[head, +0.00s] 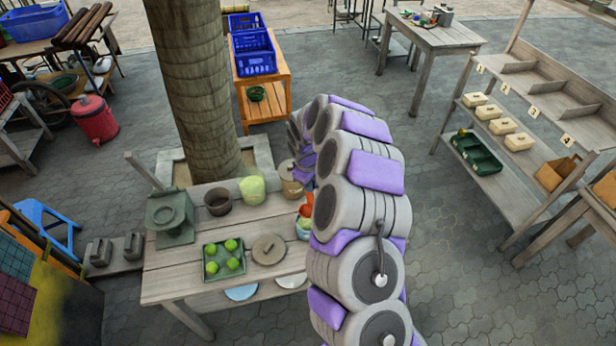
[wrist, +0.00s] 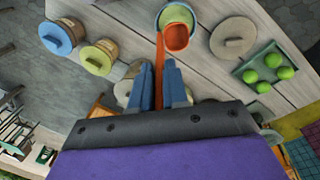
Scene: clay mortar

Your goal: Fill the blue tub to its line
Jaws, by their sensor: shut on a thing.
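My gripper (wrist: 165,68) is shut on the orange handle of a scoop (wrist: 160,62). The scoop's orange bowl (wrist: 176,38) is at the lower rim of the blue tub (wrist: 160,20) in the wrist view; I cannot tell if they touch. In the head view the orange scoop (head: 306,208) and the tub (head: 302,232) show beside my arm, which hides my gripper.
The wooden table (head: 190,275) holds a round wooden lid (head: 268,249), a green tray (head: 209,270) of limes, a green scale (head: 170,213), a brown pot (head: 219,202), a light green pot (head: 252,190) and a lidded tan pot (head: 291,182). A tree trunk (head: 195,80) stands behind.

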